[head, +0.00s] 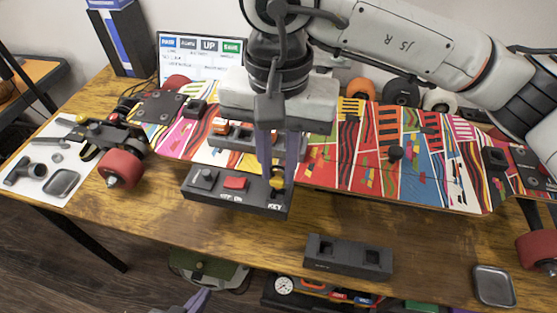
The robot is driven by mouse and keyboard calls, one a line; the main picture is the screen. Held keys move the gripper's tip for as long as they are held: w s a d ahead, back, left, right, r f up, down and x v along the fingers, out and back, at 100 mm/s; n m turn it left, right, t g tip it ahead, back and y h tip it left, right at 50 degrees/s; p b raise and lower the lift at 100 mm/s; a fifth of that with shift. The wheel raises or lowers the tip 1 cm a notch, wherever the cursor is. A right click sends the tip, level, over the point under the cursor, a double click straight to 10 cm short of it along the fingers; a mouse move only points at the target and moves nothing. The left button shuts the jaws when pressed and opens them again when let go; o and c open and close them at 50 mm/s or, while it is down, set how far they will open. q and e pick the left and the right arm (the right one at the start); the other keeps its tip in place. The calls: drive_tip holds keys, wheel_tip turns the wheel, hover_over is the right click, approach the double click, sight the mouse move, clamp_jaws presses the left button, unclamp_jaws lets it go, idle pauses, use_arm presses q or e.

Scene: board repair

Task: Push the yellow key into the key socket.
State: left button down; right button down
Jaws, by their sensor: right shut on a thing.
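The yellow key (278,182) is at the right end of a dark control box (236,195), above the printed word KEY. My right gripper (279,172) points down over that end, its purple fingers shut on the key. The key socket is hidden behind the fingers and key, so I cannot tell how deep the key sits. The box also carries a red OFF/ON switch (235,183) and a dark knob (205,177). Only a purple fingertip part of my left gripper (198,301) shows at the bottom edge; its opening cannot be judged.
A colourful skateboard deck (350,150) lies behind the box, with red wheels (121,168) at its left. A dark two-hole block (348,257) and a grey tray (494,286) are near the front edge. Bare wood (150,215) is free at the left front.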

drive_tip(key=shift+f+b, duration=0.7)
drive_tip(key=shift+b, duration=0.15)
drive_tip(key=shift+b, duration=0.3)
idle(0.9)
drive_tip(key=shift+f+b, duration=0.55)
drive_tip(key=shift+b, duration=0.4)
idle(1.0)
drive_tip(key=shift+f+b, duration=0.5)
idle(0.8)
drive_tip(key=c, duration=1.3)
unclamp_jaws()
drive_tip(key=shift+o, duration=0.2)
drive_tip(key=shift+r, duration=0.25)
drive_tip(key=shift+r+p, duration=0.65)
drive_tip(key=shift+r, duration=0.65)
